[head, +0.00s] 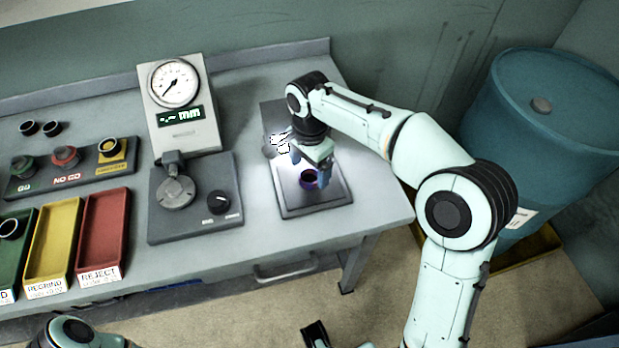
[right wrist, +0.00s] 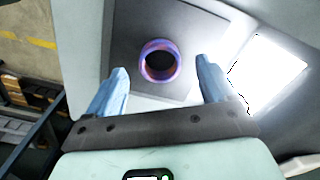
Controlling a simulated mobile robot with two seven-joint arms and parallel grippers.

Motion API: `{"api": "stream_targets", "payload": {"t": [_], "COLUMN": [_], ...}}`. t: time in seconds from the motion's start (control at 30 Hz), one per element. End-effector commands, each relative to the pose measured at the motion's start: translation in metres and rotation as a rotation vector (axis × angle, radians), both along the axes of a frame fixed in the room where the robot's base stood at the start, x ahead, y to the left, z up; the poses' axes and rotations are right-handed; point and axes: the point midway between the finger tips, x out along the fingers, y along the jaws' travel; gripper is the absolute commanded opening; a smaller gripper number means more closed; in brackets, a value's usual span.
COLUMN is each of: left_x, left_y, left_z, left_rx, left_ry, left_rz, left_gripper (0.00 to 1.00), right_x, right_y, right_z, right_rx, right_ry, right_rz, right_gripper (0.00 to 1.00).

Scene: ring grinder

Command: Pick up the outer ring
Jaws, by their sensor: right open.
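The outer ring (head: 309,184) is a short dark ring with a purple-blue sheen. It lies flat on the grey plate (head: 327,199) at the right part of the bench, with its hole facing up. My right gripper (head: 311,168) is over it, pointing down, and partly hides it in the head view. In the right wrist view the ring (right wrist: 160,78) lies between the lines of the two blue fingers (right wrist: 162,74), just beyond their tips. The fingers are open and apart from the ring, with nothing between them.
Left of the plate stands a measuring fixture (head: 226,228) with a dial gauge (head: 173,82) behind it. Farther left are a gauge stand (head: 23,185), a red bin (head: 104,231), a yellow bin (head: 52,245) and a green bin. A blue drum (head: 540,120) stands right of the bench.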

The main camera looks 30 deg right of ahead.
Motion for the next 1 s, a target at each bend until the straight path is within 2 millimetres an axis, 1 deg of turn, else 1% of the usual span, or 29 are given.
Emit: {"api": "stream_targets", "payload": {"t": [0.03,0.13,0.23,0.43,0.47,0.5,0.57,0.6,0.63,0.67,0.7,0.87,1.0], "left_x": [-0.001,-0.001,-0.001,-0.001,-0.001,-0.001,-0.001,-0.001,-0.001,-0.001,-0.001,-0.001,-0.001], "left_y": [0.000,0.000,0.000,0.000,0.000,0.000,0.000,0.000,0.000,0.000,0.000,0.000,0.000], "left_z": [-0.003,-0.004,-0.005,-0.005,-0.005,-0.005,-0.005,-0.005,-0.005,-0.005,-0.005,-0.005,-0.004], "left_rx": [0.000,0.000,0.000,0.000,0.000,0.000,0.000,0.000,0.000,0.000,0.000,0.000,0.000], "left_ry": [0.001,0.001,0.001,0.001,0.001,0.001,0.001,0.001,0.001,0.001,0.001,0.001,0.001], "left_rz": [0.000,0.000,0.000,0.000,0.000,0.000,0.000,0.000,0.000,0.000,0.000,0.001,0.000], "left_gripper": [0.00,0.00,0.00,0.00,0.00,0.00,0.00,0.00,0.00,0.00,0.00,0.00,0.00], "right_x": [-0.001,-0.001,0.000,0.000,0.000,0.000,0.000,0.000,0.000,0.000,0.000,0.000,0.000], "right_y": [0.000,0.000,0.000,0.000,0.000,0.000,0.000,0.000,0.000,0.000,0.000,0.000,0.000], "right_z": [-0.010,-0.021,-0.025,-0.025,-0.025,-0.025,-0.025,-0.025,-0.025,-0.025,-0.025,-0.024,-0.020], "right_rx": [0.000,0.000,0.000,0.000,0.000,0.000,0.000,0.000,0.000,0.000,0.000,0.000,0.001], "right_ry": [0.004,0.003,0.000,-0.001,-0.001,-0.001,-0.001,-0.001,-0.001,-0.001,-0.001,-0.001,-0.002], "right_rz": [0.000,0.000,-0.001,0.000,0.000,0.000,0.000,0.000,0.000,0.000,0.000,0.000,0.000], "right_gripper": [0.85,0.85,0.85,0.85,0.75,0.62,0.43,0.30,0.21,0.21,0.15,0.15,0.15]}}
